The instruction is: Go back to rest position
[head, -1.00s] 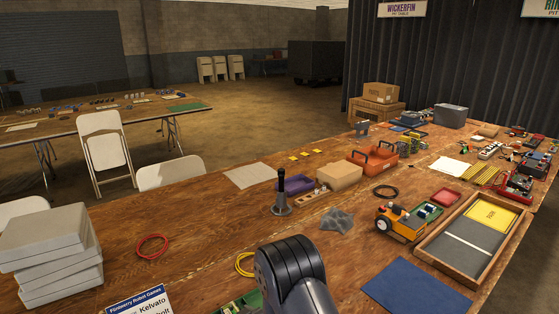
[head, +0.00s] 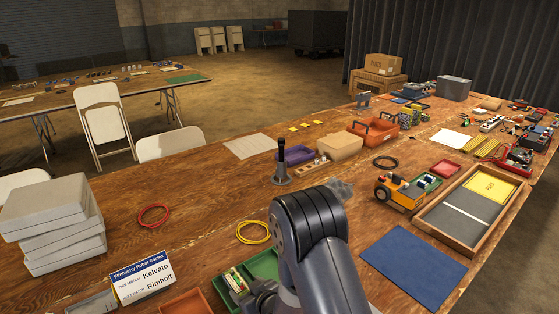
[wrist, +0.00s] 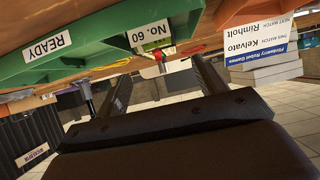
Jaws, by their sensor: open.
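My gripper (wrist: 163,75) shows in the wrist view with its two dark fingers spread apart and nothing held between them. Beyond them is the green tray (wrist: 105,40) with "READY" and "NO. 60" labels, seen tilted in this view. In the head view my arm stands in the bottom middle, bent over the near table edge. The green tray (head: 262,265) is just left of it, partly hidden by my arm. My gripper's fingers are not clear in the head view.
The match sign (head: 143,278) and an orange tray (head: 186,304) stand left of my arm. A yellow cable coil (head: 253,232) lies behind the green tray. A blue mat (head: 414,267) lies to the right. Grey boxes (head: 52,222) are stacked at far left.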

